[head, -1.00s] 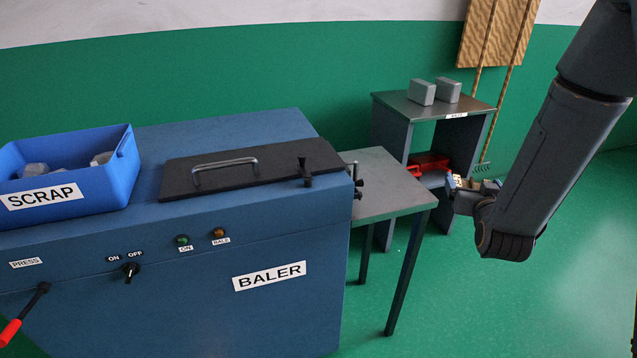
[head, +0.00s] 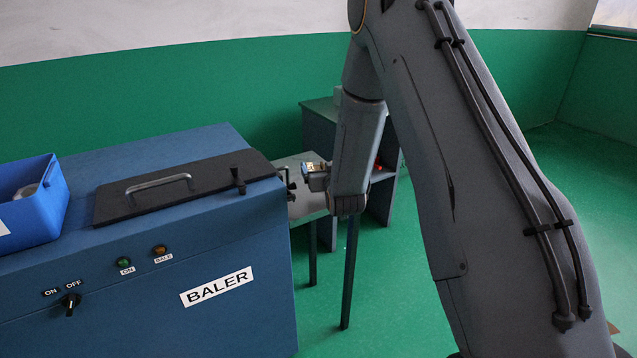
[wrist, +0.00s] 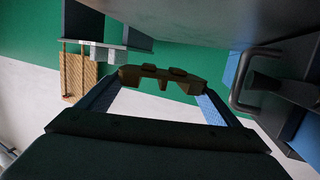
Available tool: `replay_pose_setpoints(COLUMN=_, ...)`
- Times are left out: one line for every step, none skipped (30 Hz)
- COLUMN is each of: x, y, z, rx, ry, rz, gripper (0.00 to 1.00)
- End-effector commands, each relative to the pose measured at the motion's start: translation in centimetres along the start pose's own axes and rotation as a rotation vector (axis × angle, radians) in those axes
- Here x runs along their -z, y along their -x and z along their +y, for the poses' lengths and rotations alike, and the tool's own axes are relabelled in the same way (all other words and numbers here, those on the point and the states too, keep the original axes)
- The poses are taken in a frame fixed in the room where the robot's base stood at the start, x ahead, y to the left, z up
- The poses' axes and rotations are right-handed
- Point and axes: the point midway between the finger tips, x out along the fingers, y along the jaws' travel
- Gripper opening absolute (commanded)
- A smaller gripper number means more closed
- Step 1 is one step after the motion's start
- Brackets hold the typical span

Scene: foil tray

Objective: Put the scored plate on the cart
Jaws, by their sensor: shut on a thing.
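My gripper (head: 316,177) is shut on a brown notched piece (wrist: 163,79), which spans the space between its two blue fingers in the wrist view. In the head view only a small pale part of this piece shows, beside the black fitting at the baler's right end. I cannot tell for sure whether it is the scored plate. The gripper is in front of the small grey table (head: 304,208) beside the baler; whether the piece touches anything is unclear. I cannot pick out a cart with certainty.
The blue baler (head: 150,260) with its dark lid (head: 160,190) fills the left. A blue scrap bin (head: 40,205) stands on it. A dark shelf stand (head: 318,125) is partly hidden behind my arm. Grey blocks (wrist: 105,53) show in the wrist view. Green floor is open at the right.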

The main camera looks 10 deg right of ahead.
Motion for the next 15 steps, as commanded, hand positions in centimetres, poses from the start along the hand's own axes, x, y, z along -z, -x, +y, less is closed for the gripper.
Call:
replay_pose_setpoints(x=-0.6, y=-0.1, z=0.0, rx=0.0, ry=0.0, rz=0.001, gripper=0.41)
replay_pose_setpoints(x=-1.0, y=-0.2, z=-0.1, rx=0.0, ry=0.0, rz=0.001, gripper=0.41)
replay_pose_setpoints(x=-1.4, y=-0.3, z=-0.1, rx=0.001, ry=0.0, rz=0.002, gripper=0.41)
replay_pose_setpoints(x=-1.7, y=-0.3, z=-0.1, rx=0.001, ry=0.0, rz=0.002, gripper=0.41)
replay_pose_setpoints(x=-1.8, y=-0.4, z=-0.1, rx=0.001, ry=0.0, rz=0.003, gripper=0.41)
replay_pose_setpoints(x=-2.0, y=-0.5, z=-0.1, rx=0.001, ry=0.0, rz=0.005, gripper=0.41)
replay_pose_setpoints(x=-2.1, y=-0.5, z=-0.1, rx=0.001, ry=0.0, rz=0.005, gripper=0.41)
replay_pose_setpoints(x=-2.2, y=-0.5, z=-0.1, rx=0.001, ry=0.0, rz=0.005, gripper=0.41)
replay_pose_setpoints(x=-2.6, y=-0.6, z=-0.1, rx=0.001, ry=0.0, rz=0.004, gripper=0.41)
replay_pose_setpoints(x=-2.9, y=-0.6, z=-0.1, rx=0.001, ry=0.0, rz=0.003, gripper=0.41)
replay_pose_setpoints(x=-3.3, y=-0.7, z=-0.1, rx=0.001, ry=0.0, rz=0.002, gripper=0.41)
replay_pose_setpoints(x=-3.8, y=-0.7, z=-0.1, rx=0.001, ry=0.0, rz=0.001, gripper=0.41)
replay_pose_setpoints(x=-4.2, y=-0.8, z=-0.1, rx=0.001, ry=0.0, rz=0.001, gripper=0.41)
replay_pose_setpoints(x=-4.6, y=-0.9, z=-0.1, rx=0.001, ry=0.0, rz=0.003, gripper=0.41)
replay_pose_setpoints(x=-5.0, y=-1.0, z=-0.1, rx=0.001, ry=0.0, rz=0.003, gripper=0.41)
